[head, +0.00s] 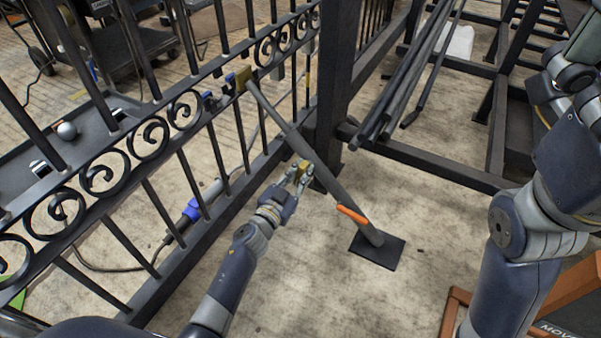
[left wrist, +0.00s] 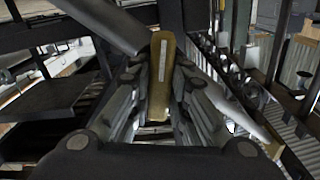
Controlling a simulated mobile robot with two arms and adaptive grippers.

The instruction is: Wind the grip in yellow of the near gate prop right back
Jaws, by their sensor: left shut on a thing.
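The near gate prop (head: 318,160) is a grey tube that slants from the black scroll gate (head: 150,150) down to a dark square foot plate (head: 390,251) on the floor. An orange piece (head: 351,214) sits on its lower part. My left gripper (head: 301,176) is at the middle of the tube, shut on the yellow grip (head: 304,165). In the left wrist view the yellow grip (left wrist: 161,75) stands between the fingers, with a pale stripe along it. The grip's join to the tube is partly hidden by my fingers. My right gripper is out of view.
A dark gate post (head: 338,80) rises just behind the prop. Several dark bars (head: 405,80) lie on a steel frame at the upper right. A blue-ended tool (head: 195,208) with a cable lies beyond the gate. Bare concrete lies around the foot plate.

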